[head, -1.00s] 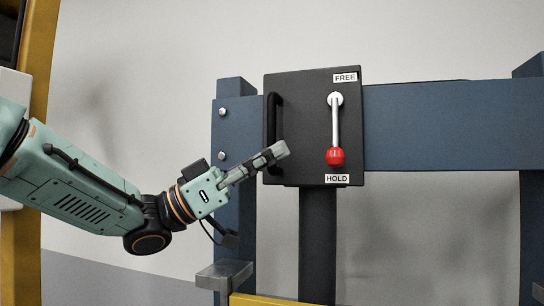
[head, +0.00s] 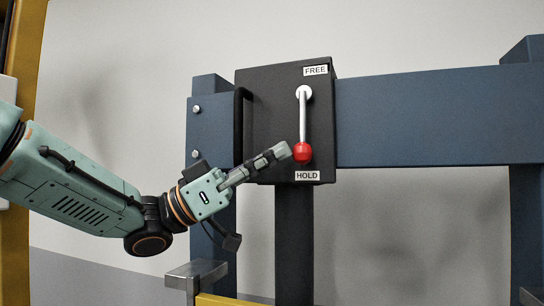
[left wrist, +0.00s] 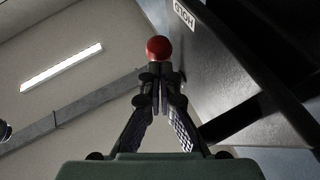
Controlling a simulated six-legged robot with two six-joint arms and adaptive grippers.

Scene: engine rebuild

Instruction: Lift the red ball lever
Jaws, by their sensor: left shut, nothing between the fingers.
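The lever (head: 303,120) hangs straight down from a white pivot on a black box (head: 262,130), its red ball (head: 302,152) just above the HOLD label (head: 307,175). The FREE label (head: 315,70) is at the top of the box. My left gripper (head: 284,152) is shut and empty, its fingertips just left of the red ball in the head view. In the left wrist view the red ball (left wrist: 158,48) shows just past the shut fingertips (left wrist: 159,70). Whether they touch it, I cannot tell. My right gripper is not in view.
A black handle (head: 240,125) stands on the box's left side. The box sits on a blue frame with a crossbeam (head: 430,115) to the right. A grey metal block (head: 196,273) and a yellow bar (head: 225,300) are below.

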